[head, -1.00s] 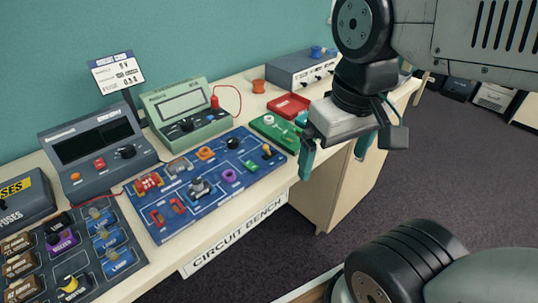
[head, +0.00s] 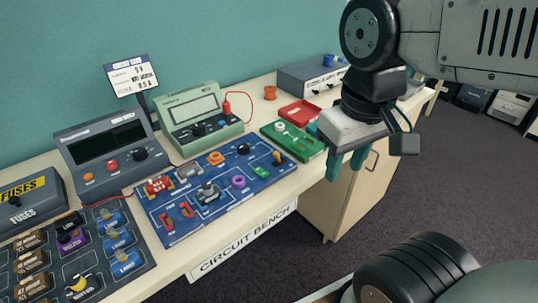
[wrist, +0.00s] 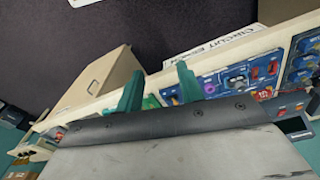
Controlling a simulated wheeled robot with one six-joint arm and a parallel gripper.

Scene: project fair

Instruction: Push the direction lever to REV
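A blue circuit board (head: 202,221) lies on the bench with several coloured parts on it. A small upright lever-like part with a yellow-orange tip (head: 277,156) stands near its right end. I cannot read a REV mark, so I cannot tell whether this is the direction lever. My gripper (head: 347,164) hangs off the bench's front edge, to the right of the blue board and apart from it. Its two teal fingers are spread with nothing between them. The wrist view shows my gripper (wrist: 160,88) with a gap between the fingers, and the blue board (wrist: 210,79) beyond the right finger.
A green board (head: 310,148) and a red tray (head: 299,112) lie near my gripper. A green meter (head: 199,117), a grey instrument (head: 104,152) and a dark fuse board (head: 100,279) stand farther left. Dark floor (head: 460,190) is free to the right.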

